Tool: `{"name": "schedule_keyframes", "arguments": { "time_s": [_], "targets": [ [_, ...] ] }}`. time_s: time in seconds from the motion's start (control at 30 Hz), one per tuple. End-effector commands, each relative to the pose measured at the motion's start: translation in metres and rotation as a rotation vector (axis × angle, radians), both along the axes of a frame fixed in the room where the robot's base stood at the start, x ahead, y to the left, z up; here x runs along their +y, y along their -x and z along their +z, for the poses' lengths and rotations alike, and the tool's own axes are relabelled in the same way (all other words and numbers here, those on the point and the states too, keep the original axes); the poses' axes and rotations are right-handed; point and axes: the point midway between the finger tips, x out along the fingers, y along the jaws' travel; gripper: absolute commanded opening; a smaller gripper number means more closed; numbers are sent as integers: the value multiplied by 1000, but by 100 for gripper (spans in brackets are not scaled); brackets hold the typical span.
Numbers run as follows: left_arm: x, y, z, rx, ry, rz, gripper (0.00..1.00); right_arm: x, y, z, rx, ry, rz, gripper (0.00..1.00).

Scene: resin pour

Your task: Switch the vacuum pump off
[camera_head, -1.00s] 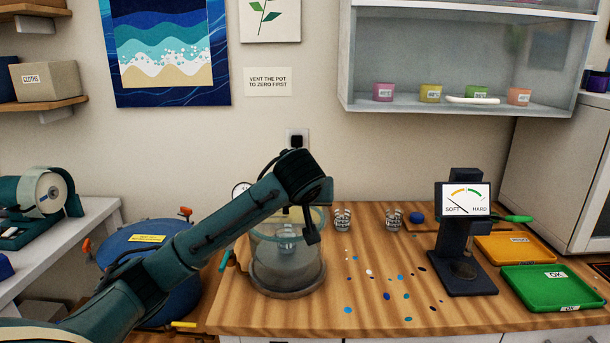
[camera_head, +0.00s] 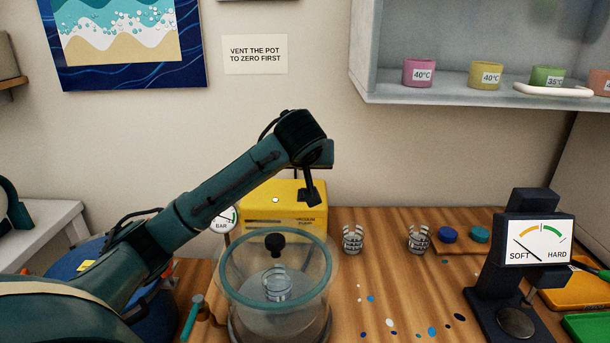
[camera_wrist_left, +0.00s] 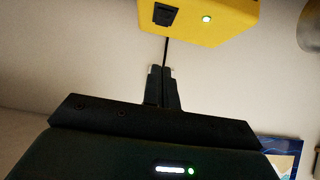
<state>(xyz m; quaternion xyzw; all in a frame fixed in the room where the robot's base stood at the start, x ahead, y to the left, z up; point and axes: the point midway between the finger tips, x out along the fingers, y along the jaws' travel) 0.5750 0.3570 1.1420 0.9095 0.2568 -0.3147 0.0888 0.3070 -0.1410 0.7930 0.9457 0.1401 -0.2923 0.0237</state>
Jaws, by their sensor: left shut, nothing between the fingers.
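The vacuum pump (camera_head: 262,224) is a yellow box at the back of the bench, behind the clear pot. In the left wrist view the pump (camera_wrist_left: 205,32) fills the top, with a black switch (camera_wrist_left: 161,16) and a lit green lamp (camera_wrist_left: 207,18) on one face. The switch's position is too small to tell. My left gripper (camera_head: 312,202) points down in front of the pump's right part in the head view. In the left wrist view its fingers (camera_wrist_left: 160,72) are shut and empty, apart from the switch. My right gripper is out of view.
The clear pot (camera_head: 318,262) with a teal rim and black knob stands before the pump; a clear cup is inside. A BAR gauge (camera_head: 224,219) is at its left. Clear cups (camera_head: 352,240) and the hardness tester (camera_head: 538,240) stand to the right on the wooden bench.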

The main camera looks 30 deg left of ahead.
Motion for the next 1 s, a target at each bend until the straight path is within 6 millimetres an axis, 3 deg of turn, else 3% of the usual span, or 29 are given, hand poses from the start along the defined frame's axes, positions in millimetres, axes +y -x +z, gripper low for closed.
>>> {"name": "schedule_keyframes", "arguments": {
  "time_s": [0.57,1.0],
  "targets": [
    [4,-6,-6,2,0,2,0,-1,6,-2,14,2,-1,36],
    [40,-64,-58,3,0,4,0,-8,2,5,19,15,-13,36]
  ]
}}
